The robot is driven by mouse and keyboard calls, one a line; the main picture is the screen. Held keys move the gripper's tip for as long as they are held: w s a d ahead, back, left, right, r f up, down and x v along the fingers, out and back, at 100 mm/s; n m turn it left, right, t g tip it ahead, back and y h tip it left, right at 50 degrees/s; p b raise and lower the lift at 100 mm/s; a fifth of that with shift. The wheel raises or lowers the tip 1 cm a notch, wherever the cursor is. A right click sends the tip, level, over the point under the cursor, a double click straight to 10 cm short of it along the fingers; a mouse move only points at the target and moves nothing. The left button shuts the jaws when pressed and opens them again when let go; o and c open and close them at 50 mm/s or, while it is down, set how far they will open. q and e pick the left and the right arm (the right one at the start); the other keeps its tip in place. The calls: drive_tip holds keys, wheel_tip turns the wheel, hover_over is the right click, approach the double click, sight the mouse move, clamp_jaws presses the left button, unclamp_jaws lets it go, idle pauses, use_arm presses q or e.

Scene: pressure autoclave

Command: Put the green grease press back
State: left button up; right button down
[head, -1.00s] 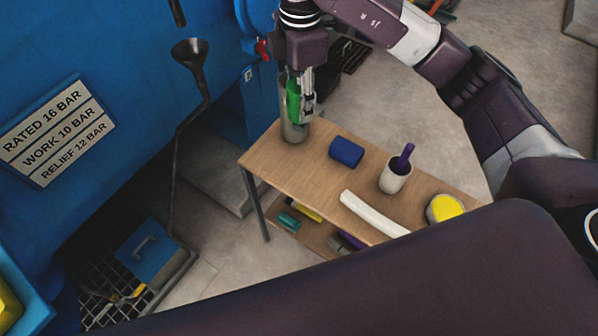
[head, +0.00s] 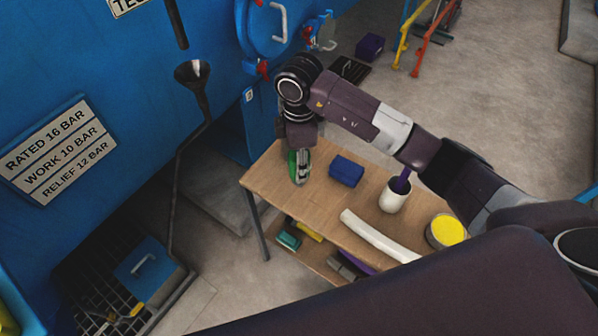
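The green grease press (head: 292,164) shows as a narrow strip of green at the left end of the wooden table. My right gripper (head: 301,170) reaches down over it from above, with its grey fingers against the green body. It appears shut on the press. The gripper and wrist hide most of the press, and I cannot tell whether its lower end touches the tabletop (head: 322,196). My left gripper is not in view.
A blue block (head: 346,171), a white cup (head: 393,197) with a purple tool, a curved white piece (head: 378,236) and a yellow-topped tin (head: 446,231) stand to the right. A lower shelf (head: 296,254) holds several items. The blue autoclave (head: 120,70) is left.

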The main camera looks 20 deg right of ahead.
wheel_tip(320, 180, down, 4)
drive_tip(key=shift+r+p, duration=0.1)
drive_tip(key=shift+p, duration=0.2)
drive_tip(key=shift+f, duration=0.4)
drive_tip(key=shift+f, duration=0.1)
drive_tip(key=c, duration=1.2)
unclamp_jaws()
drive_tip(key=shift+c, duration=0.2)
wheel_tip(320, 180, up, 11)
drive_tip(key=shift+r+b, duration=0.1)
drive_tip(key=shift+b, duration=1)
drive_tip(key=shift+r, duration=0.55)
